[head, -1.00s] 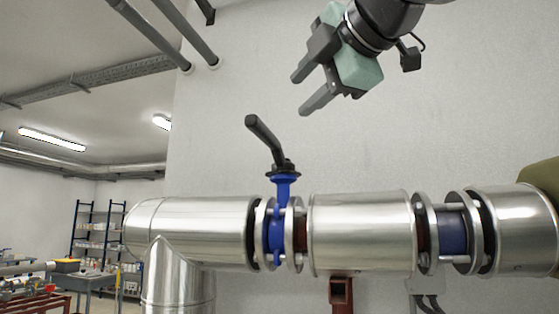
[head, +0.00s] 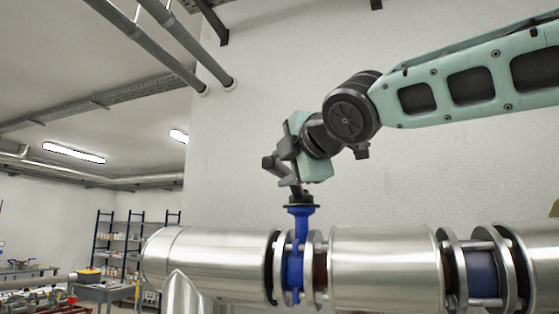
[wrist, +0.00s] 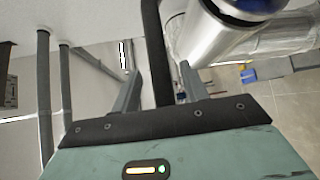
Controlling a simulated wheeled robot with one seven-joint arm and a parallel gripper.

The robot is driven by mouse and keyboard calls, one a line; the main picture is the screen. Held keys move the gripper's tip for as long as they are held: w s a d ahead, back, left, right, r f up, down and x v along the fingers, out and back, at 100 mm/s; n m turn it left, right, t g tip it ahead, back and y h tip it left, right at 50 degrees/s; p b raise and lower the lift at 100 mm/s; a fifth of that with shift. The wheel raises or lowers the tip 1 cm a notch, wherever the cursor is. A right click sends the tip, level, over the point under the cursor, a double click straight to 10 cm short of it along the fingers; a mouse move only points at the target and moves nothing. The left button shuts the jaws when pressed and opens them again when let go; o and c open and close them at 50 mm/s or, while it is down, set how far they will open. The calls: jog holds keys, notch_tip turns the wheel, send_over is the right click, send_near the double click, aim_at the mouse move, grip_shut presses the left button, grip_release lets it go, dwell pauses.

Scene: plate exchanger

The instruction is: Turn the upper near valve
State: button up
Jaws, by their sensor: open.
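The valve has a blue body (head: 300,226) standing on the silver pipe in the head view, with a dark neck on top. Its black lever handle (wrist: 153,45) shows in the wrist view as a long bar running between my two fingers. My gripper (head: 281,172) is at the handle, just above the blue body. In the wrist view my gripper (wrist: 160,72) is open, with one finger on each side of the bar and gaps visible. In the head view the gripper hides most of the handle.
The silver pipe (head: 385,265) runs across below my gripper, with flanges and a second blue fitting (head: 482,273) at right. A pale wall (head: 420,175) stands behind. Shelves (head: 125,240) and a bench are far back at left.

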jog(key=shift+p+x, duration=0.3)
jog(key=shift+x, duration=0.95)
grip_shut()
jog(key=shift+d+r+p, duration=0.1)
jog(key=shift+d+p, duration=0.05)
jog(key=shift+p, duration=0.35)
